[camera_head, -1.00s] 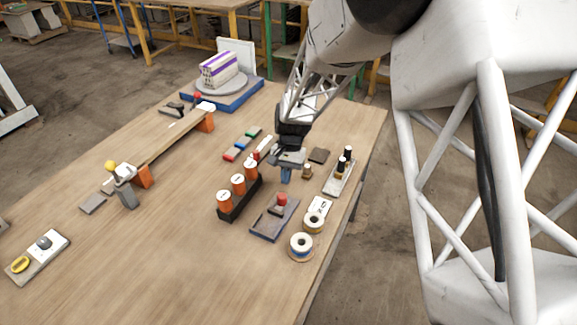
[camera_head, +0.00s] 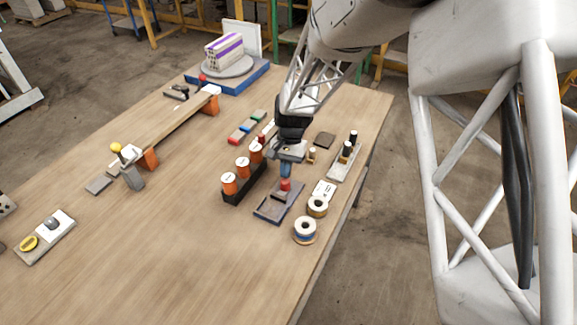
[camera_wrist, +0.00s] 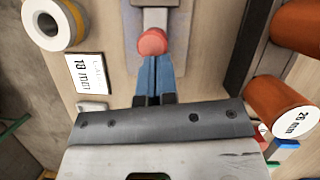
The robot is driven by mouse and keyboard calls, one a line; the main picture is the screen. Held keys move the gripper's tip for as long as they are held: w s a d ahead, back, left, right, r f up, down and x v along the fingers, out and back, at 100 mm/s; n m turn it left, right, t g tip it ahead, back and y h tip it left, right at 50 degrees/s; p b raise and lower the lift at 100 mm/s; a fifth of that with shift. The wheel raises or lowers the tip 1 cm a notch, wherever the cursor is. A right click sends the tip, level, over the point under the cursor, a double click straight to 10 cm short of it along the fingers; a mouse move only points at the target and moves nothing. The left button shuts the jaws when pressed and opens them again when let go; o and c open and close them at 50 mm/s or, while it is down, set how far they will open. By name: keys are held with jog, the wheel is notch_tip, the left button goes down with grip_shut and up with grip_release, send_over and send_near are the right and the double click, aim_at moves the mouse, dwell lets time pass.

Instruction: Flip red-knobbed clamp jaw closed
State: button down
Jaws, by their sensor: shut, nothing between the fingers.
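A clamp with a red knob (camera_head: 202,78) is at the far end of the long wooden plank (camera_head: 165,132), on the table's far left; its jaw is too small to read. Another red knob (camera_head: 285,184) sits on a grey piece on a dark blue-edged board (camera_head: 268,208). The wrist view shows this nearer knob (camera_wrist: 152,42) just beyond my fingertips. My gripper (camera_head: 286,172) is shut and empty, its blue fingers (camera_wrist: 153,60) pointing down right by the nearer knob. I cannot tell whether they touch it.
A black rack with orange spools (camera_head: 243,168) stands left of my gripper. Tape rolls (camera_head: 305,230) and a tray with dark bottles (camera_head: 347,155) are to the right. A yellow-knobbed clamp (camera_head: 116,148) is at the plank's near end. The front middle of the table is clear.

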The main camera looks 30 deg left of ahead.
jog(key=shift+s, duration=0.2)
jog(key=shift+w, duration=0.45)
jog(key=w, duration=0.3)
jog(key=shift+a, duration=0.35)
jog(key=v, duration=1)
jog(key=shift+w, duration=0.9)
